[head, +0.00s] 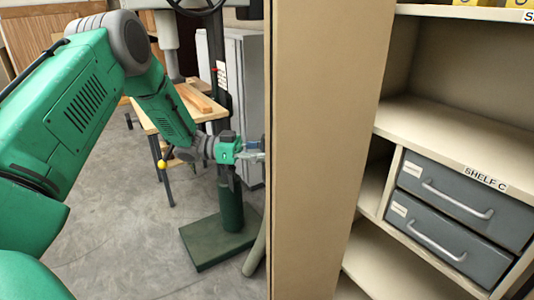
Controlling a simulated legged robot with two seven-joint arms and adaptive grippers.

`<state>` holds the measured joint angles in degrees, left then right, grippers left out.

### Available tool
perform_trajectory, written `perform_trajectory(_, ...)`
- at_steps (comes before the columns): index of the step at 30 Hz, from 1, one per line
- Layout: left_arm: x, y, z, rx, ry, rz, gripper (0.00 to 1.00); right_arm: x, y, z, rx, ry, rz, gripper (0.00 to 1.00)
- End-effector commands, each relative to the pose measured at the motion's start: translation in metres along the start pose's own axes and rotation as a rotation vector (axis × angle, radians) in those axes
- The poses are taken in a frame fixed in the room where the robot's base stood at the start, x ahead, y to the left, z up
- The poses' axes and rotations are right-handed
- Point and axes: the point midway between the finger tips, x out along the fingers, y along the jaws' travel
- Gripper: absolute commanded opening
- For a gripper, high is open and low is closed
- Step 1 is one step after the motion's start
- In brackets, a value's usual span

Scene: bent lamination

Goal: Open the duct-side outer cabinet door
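A tall tan cabinet door panel (320,150) stands upright in the middle of the head view, seen at a steep angle. To its right the cabinet interior is exposed, with a shelf (460,140) labelled SHELF C. My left arm comes in from the left. My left gripper (256,150) is at the panel's left edge, and its fingertips are partly hidden there. I cannot tell whether it is open, shut or touching the panel. No handle on the panel shows. My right gripper is not in view.
Two grey drawers (455,215) with bar handles sit under the shelf. A green post on a flat base (208,243) stands behind my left gripper. A wooden-topped bench (190,108) and a grey cabinet (245,80) stand further back. The floor at left is clear.

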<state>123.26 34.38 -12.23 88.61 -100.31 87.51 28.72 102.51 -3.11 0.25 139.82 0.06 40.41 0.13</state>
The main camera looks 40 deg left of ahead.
Motion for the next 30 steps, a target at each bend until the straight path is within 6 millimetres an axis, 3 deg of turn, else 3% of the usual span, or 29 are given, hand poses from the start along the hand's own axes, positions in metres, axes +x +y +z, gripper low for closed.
perform_trajectory(8, -0.011, -0.001, 0.003, -0.005, 0.0, -0.002, 0.32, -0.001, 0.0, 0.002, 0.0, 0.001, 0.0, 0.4)
perform_trajectory(21, -0.091, 0.001, -0.002, 0.003, -0.005, -0.001, 0.32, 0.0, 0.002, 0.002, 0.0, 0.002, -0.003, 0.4)
perform_trajectory(30, -0.115, 0.001, -0.001, 0.0, -0.002, 0.001, 0.32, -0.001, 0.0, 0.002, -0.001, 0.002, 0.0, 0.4)
